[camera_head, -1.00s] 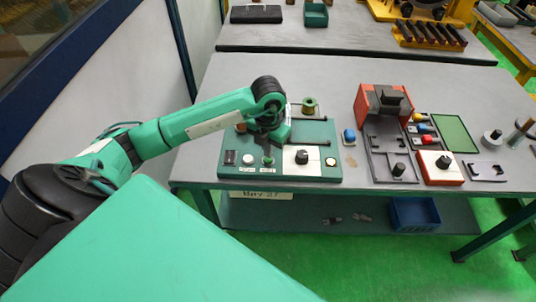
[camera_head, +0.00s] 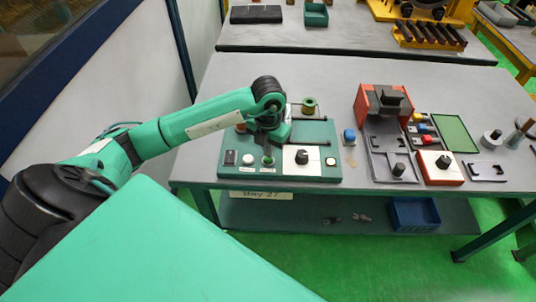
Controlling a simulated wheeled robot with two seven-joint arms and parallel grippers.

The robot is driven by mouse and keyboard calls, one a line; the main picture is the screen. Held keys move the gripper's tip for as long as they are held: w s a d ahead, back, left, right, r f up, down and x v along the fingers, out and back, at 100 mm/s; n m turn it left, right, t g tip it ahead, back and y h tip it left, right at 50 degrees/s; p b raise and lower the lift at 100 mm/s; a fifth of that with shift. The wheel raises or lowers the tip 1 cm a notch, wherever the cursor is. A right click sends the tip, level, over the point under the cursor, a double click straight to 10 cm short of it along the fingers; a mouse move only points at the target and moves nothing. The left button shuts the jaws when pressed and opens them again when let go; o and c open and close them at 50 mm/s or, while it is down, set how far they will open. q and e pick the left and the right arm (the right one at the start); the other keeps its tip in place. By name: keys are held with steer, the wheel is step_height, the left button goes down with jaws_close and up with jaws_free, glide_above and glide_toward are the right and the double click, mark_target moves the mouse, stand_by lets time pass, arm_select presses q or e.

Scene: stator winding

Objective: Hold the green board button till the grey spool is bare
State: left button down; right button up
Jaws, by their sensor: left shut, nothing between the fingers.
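The green board (camera_head: 228,172) lies on the near left of the grey table. Its front strip carries a black switch (camera_head: 230,157), a pale round button (camera_head: 248,159) and a green button (camera_head: 268,161). My left gripper (camera_head: 268,151) is shut and empty, pointing down just over the green button; whether it touches or presses it I cannot tell. A spool with a green rim and brownish middle (camera_head: 309,106) stands at the board's back edge. I cannot make out a grey spool for certain; my wrist hides the board's left middle. My right gripper is not in view.
A white panel with a black knob (camera_head: 301,157) sits on the board, right of the green button. A blue part (camera_head: 349,135) lies beside the board. Right of it stand a red and grey fixture (camera_head: 368,103) and a red box with a knob (camera_head: 440,177).

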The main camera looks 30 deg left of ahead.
arm_select(q)
steer(key=shift+f, duration=0.1)
steer(key=shift+f+b, duration=0.8)
steer(key=shift+f, duration=0.05)
steer(key=shift+r, duration=0.1)
stand_by(0.8)
stand_by(1.6)
stand_by(2.0)
steer(key=shift+r+p, duration=0.4)
steer(key=shift+r, duration=0.3)
steer(key=shift+r+p, duration=1.45)
steer(key=shift+r, duration=1.3)
